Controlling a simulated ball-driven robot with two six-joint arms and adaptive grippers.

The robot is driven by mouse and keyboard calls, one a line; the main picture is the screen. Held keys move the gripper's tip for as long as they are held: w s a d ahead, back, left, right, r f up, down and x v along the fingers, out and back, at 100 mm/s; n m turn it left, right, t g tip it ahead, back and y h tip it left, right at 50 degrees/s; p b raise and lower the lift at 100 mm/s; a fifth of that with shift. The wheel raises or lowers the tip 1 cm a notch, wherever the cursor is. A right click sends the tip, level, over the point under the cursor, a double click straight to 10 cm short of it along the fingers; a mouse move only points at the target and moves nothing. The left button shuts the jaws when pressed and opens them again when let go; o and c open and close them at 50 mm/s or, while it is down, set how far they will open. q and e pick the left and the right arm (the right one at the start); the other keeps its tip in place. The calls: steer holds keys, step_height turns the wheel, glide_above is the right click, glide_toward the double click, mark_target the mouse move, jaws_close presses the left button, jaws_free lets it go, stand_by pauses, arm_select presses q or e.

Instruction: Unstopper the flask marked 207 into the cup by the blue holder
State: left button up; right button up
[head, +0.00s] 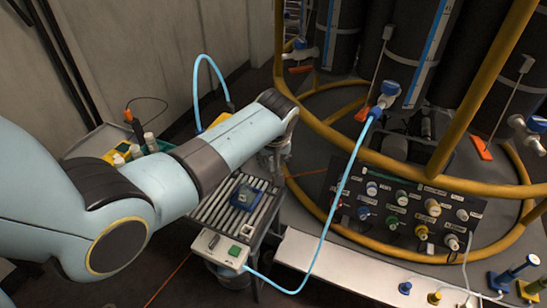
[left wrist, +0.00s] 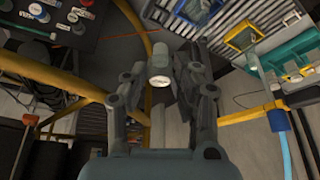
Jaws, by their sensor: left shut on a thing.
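My left gripper (head: 277,158) is partly hidden behind its own forearm in the head view, near the edge of a slatted rack. In the left wrist view its fingers (left wrist: 159,85) are shut on a small grey cylinder (left wrist: 159,62) with a pale round end. I cannot tell whether this is a flask or a stopper. A blue stand (head: 512,272) is on the white ledge at the lower right, and a small blue piece (head: 405,287) stands to its left. No mark 207 is readable, and I cannot single out the flask or the cup. My right gripper is not in view.
A black panel (head: 345,196) has several coloured knobs or caps. Yellow tube rails (head: 455,188) circle dark tanks. A light blue hose (head: 322,245) crosses the front. A tray (head: 85,146) holds small items.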

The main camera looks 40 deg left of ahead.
arm_select(q)
steer(key=shift+r+p, duration=0.55)
steer(key=shift+r, duration=0.15)
steer(key=shift+f, duration=0.15)
